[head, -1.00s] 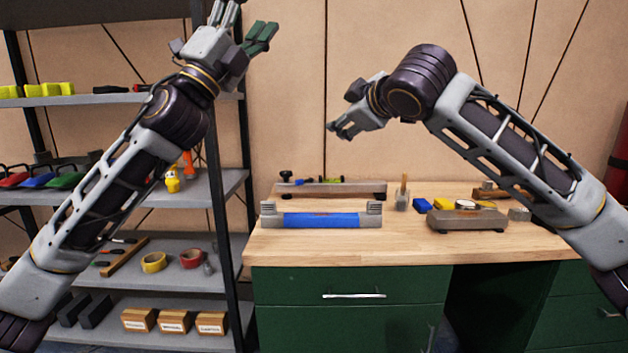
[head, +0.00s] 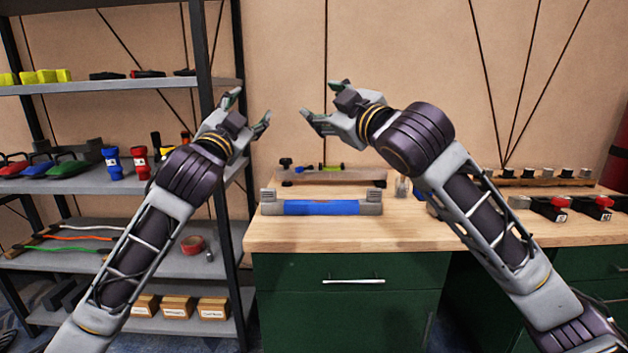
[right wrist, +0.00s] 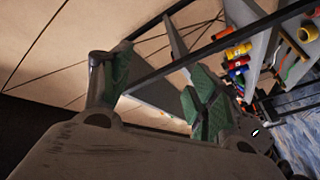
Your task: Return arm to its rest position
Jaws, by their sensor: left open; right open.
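My left gripper (head: 250,112) is open and empty in the head view, raised in front of the shelf's right post. My right gripper (head: 320,102) is open and empty above the workbench, with its fingers pointing left towards the left gripper. The two grippers are apart. In the right wrist view the green-padded fingers of the right gripper (right wrist: 150,92) stand apart with nothing between them.
A wooden workbench (head: 300,238) with green drawers stands below the right arm. A blue and grey tool (head: 318,207) lies on it. A grey metal shelf (head: 100,87) with tools and boxes stands at left. Red and black items (head: 548,208) lie at the bench's right.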

